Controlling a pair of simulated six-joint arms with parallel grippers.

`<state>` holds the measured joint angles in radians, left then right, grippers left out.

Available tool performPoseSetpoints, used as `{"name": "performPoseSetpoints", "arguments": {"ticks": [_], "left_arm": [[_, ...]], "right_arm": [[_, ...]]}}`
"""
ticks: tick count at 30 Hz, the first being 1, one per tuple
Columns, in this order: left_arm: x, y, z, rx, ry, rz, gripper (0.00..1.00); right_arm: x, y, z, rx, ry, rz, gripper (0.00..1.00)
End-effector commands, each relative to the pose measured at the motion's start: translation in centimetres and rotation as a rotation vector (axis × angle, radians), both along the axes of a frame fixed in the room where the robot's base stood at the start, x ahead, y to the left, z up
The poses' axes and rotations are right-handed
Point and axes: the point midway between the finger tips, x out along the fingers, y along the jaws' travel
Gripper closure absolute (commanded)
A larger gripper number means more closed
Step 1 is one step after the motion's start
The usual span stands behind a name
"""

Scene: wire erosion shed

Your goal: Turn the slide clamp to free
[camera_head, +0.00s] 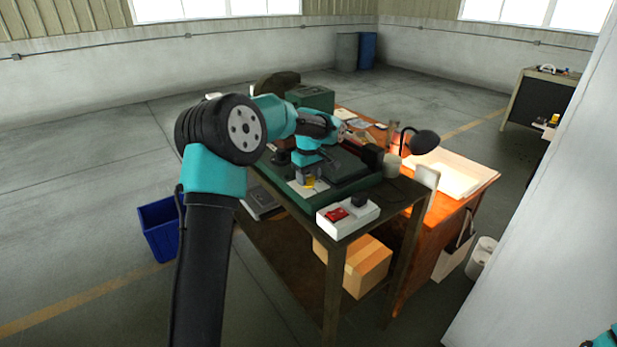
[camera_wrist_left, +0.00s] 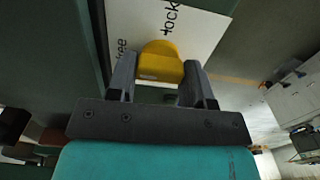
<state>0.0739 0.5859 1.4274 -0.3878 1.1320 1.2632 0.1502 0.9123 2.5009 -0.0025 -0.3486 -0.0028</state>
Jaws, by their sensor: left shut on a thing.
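The slide clamp is a yellow handle (camera_wrist_left: 160,62) with a rounded end, between the two grey fingers of my left gripper (camera_wrist_left: 155,80). The fingers are shut on its sides. A white label plate (camera_wrist_left: 205,30) lies beneath it, with "lock" toward the upper right and a partly hidden word ending in "ree" at the left. The handle's rounded end lies between the two words. In the head view my left gripper (camera_head: 308,182) reaches down to the yellow handle at the front edge of a green machine (camera_head: 290,196); the fingers are too small to make out there.
A white switch box (camera_head: 361,219) with a red switch stands on the table corner close to the gripper. A black lamp (camera_head: 424,142) rises behind, beside an orange bench (camera_head: 413,235). A blue bin (camera_head: 160,228) stands on the floor at left.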

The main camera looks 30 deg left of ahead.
Motion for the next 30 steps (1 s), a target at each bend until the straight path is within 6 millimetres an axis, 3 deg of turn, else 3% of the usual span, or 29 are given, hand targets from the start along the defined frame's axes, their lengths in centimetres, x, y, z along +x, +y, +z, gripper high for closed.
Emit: {"name": "performPoseSetpoints", "arguments": {"ticks": [6,7,15,24,30], "left_arm": [[0.0,0.0,0.1,0.000,-0.001,0.002,0.77],[0.0,0.0,0.1,0.000,-0.001,0.001,0.52],[0.0,0.0,0.0,0.000,-0.001,0.000,0.28],[0.0,0.0,0.2,0.000,-0.001,-0.001,0.28],[0.1,0.0,1.9,0.000,-0.002,-0.001,0.28]], "right_arm": [[0.0,0.0,0.0,0.000,0.000,0.000,1.00],[0.0,0.0,0.0,0.000,0.000,0.000,1.00],[0.0,0.0,0.0,0.000,0.000,0.000,1.00],[0.0,0.0,0.0,0.000,0.000,0.000,1.00],[0.0,0.0,0.0,0.000,0.000,0.000,1.00]]}}
